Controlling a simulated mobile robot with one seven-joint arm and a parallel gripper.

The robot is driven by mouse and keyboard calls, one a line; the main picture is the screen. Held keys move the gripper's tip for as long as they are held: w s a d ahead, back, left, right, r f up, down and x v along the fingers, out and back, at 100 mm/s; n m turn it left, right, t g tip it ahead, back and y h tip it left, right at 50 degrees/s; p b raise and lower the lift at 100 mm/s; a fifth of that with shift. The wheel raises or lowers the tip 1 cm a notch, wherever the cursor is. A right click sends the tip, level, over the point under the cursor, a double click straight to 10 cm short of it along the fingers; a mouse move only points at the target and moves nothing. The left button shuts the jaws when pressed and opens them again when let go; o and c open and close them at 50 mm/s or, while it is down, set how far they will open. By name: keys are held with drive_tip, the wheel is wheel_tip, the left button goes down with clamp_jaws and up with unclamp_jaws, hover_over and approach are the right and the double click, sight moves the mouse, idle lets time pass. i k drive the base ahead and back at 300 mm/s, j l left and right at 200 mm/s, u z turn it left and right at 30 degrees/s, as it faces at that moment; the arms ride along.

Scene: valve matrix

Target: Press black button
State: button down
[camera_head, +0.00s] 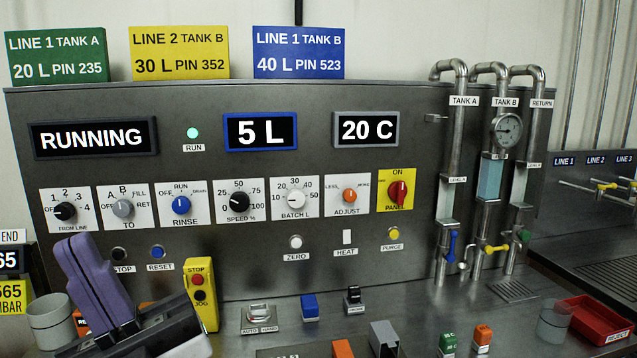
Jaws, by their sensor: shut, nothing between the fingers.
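My gripper (76,248) is at the lower left, its purple fingers shut together and pointing up in front of the panel. Nothing shows between them. A dark round button (120,253) sits on the panel just right of the fingertips, above a label reading STOP, partly hidden by my gripper. A second black button (200,296), labelled JOG, is on the yellow box (206,318), below a red STOP button (198,280). The yellow box stands right of my gripper. My gripper appears apart from both black buttons, though depth is hard to judge.
A blue RESET button (158,252) is right of the dark button. Several knobs, including the black FROM LINE knob (65,211), line the panel above. A grey cup (51,322) stands at the left. Switches and small blocks occupy the bench to the right.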

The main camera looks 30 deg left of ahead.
sight(117, 255)
drive_tip(key=u, duration=1.75)
